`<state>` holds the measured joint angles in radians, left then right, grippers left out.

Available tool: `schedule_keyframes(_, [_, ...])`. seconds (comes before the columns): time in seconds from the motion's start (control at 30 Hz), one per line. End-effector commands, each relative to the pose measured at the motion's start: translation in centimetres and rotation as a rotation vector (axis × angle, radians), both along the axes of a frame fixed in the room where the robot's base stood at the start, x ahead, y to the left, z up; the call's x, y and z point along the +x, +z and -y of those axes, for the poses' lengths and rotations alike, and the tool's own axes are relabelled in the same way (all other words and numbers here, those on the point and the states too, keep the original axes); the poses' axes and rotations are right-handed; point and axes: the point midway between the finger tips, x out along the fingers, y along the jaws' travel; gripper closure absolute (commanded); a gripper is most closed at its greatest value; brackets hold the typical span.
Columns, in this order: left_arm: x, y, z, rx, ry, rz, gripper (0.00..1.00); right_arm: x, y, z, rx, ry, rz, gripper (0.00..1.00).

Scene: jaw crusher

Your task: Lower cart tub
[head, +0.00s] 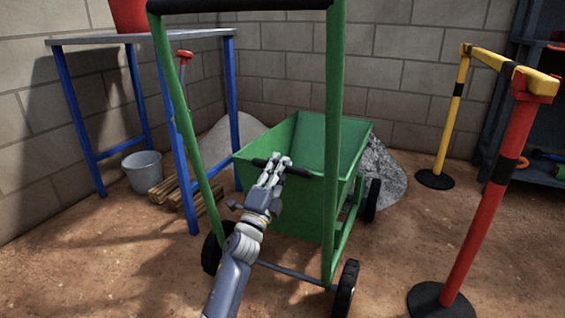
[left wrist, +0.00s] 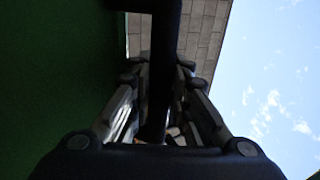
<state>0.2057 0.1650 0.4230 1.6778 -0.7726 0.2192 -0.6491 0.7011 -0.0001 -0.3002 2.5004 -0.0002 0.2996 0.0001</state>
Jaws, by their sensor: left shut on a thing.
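The green cart tub (head: 325,150) sits tilted or level, I cannot tell which, in a green wheeled frame (head: 333,130) in the middle of the head view. A black handle bar (head: 300,172) runs across the tub's near side. My left gripper (head: 284,163) is shut on this bar. In the left wrist view the dark bar (left wrist: 163,75) passes between the fingers (left wrist: 155,95), with the green tub wall (left wrist: 60,70) at the left. My right gripper is not in view.
The cart's upright posts and black push bar (head: 240,5) stand close in front. A blue-legged table (head: 180,38), bucket (head: 143,170) and wood stack (head: 185,194) are at the left. Gravel (head: 385,172) lies behind the cart. A red post (head: 487,195) and yellow post (head: 452,115) stand at the right.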

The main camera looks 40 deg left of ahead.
Motion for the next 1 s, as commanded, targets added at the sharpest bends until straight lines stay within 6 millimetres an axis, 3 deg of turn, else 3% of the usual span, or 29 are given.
schedule_keyframes(0.03, [-0.1, -1.0, 0.2, -0.003, -0.004, -0.012, 1.0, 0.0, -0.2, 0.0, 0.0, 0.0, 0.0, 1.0])
schedule_keyframes(0.4, [-0.1, -1.5, 0.3, -0.006, -0.005, -0.016, 1.0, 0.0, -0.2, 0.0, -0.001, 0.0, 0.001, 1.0])
schedule_keyframes(0.43, [-0.1, -1.5, 0.3, -0.006, -0.005, -0.017, 0.81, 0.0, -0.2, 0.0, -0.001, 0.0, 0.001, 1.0])
schedule_keyframes(0.53, [-0.1, -1.5, 0.3, -0.006, -0.005, -0.018, 0.62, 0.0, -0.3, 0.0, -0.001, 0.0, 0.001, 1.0])
schedule_keyframes(0.87, [-0.1, -1.0, 0.2, -0.004, -0.003, -0.011, 0.62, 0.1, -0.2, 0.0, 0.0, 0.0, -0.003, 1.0])
schedule_keyframes(1.0, [-0.2, 0.1, 0.1, 0.002, -0.003, -0.008, 0.62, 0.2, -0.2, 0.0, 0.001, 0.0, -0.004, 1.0])
